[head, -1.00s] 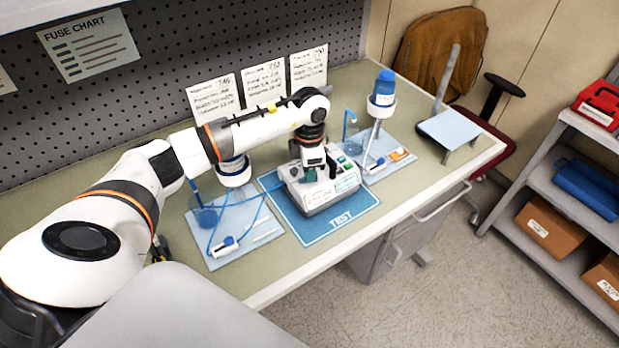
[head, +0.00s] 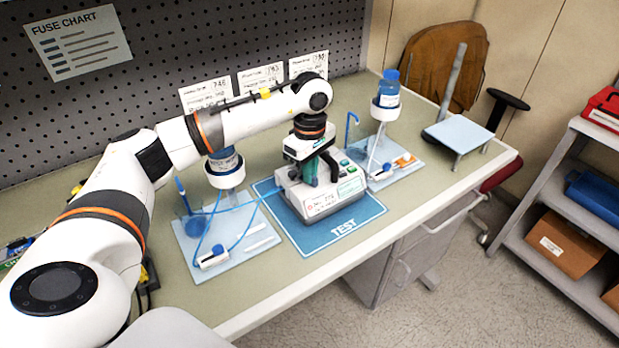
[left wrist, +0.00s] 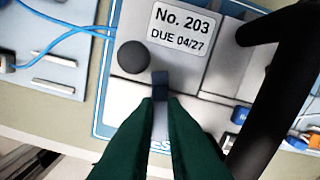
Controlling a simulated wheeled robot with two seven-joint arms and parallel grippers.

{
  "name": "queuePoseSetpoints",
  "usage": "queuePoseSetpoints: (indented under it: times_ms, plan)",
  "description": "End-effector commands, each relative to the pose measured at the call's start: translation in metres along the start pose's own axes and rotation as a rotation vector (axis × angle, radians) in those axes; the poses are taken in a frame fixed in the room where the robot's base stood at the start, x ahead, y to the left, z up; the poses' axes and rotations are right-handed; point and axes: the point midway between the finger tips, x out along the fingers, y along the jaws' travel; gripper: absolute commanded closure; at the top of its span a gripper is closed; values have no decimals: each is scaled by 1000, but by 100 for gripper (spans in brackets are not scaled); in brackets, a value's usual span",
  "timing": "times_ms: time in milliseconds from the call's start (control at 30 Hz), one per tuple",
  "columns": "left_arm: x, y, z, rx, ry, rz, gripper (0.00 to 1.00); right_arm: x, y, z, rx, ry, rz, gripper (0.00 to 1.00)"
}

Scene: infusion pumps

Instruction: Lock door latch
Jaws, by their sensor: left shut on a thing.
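The infusion pump (head: 322,204) is a pale grey box standing on the blue TEST mat (head: 347,228). My left gripper (head: 311,181) comes down over the pump from above. In the left wrist view the green fingers of the left gripper (left wrist: 160,99) close on a small dark latch (left wrist: 160,84) on the pump's front face. The fingers cover part of the latch, and I cannot tell its exact angle. A round black knob (left wrist: 132,57) sits just left of it, below the No. 203 label (left wrist: 183,28). My right gripper is not in view.
A bottle stand with blue tubing on a pale tray (head: 262,237) is left of the pump. Another bottle (head: 389,90) stands on the right. A dark bar (left wrist: 268,100) crosses the right of the wrist view. The bench front edge is clear.

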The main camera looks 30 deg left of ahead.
Motion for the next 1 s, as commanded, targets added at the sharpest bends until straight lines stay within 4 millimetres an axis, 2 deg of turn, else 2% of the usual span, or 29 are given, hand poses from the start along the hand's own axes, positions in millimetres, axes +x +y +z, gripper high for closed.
queuePoseSetpoints:
  times_ms: [100,400,1000]
  plan:
    - [1,-1,0,85,0,-3,100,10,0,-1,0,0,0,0]
    - [0,-2,-1,229,1,-3,100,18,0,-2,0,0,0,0]
    - [-1,-2,-1,277,1,-2,100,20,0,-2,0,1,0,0]
